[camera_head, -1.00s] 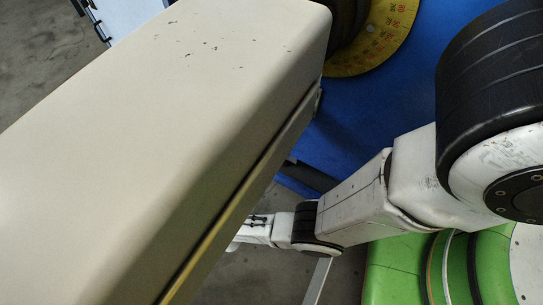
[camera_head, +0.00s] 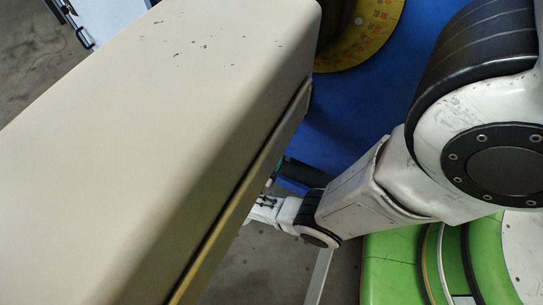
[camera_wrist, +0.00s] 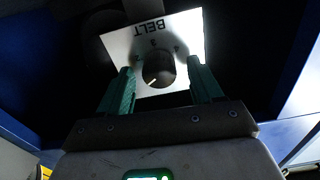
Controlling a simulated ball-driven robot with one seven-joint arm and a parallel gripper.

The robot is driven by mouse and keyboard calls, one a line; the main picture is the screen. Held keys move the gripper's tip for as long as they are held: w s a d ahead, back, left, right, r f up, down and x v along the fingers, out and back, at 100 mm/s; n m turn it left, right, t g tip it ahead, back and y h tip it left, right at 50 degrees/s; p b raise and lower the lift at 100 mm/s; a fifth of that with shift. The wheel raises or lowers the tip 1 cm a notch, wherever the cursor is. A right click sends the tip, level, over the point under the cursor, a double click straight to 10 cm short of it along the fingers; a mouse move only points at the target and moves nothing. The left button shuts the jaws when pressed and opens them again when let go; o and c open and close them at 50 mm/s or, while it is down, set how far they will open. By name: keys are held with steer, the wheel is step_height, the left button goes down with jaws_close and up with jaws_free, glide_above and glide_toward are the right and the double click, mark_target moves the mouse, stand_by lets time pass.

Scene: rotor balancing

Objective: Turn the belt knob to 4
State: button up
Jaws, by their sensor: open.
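The belt knob (camera_wrist: 158,70) is dark and round, with a pale pointer line toward its lower left as pictured. It sits on a white plate (camera_wrist: 186,32) marked BELT, which appears upside down in the wrist view. In the head view the knob and gripper fingers are hidden behind a beige housing.
The beige housing (camera_head: 160,130) fills the left of the head view, close to my forearm's far end. A blue surface (camera_head: 350,110) and a yellow numbered dial (camera_head: 368,38) lie beyond it. Grey floor (camera_head: 255,270) shows below.

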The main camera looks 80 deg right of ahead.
steer(key=shift+s+d, duration=0.1)
steer(key=shift+d, duration=0.2)
steer(key=shift+c, duration=0.4)
steer(key=c, duration=1)
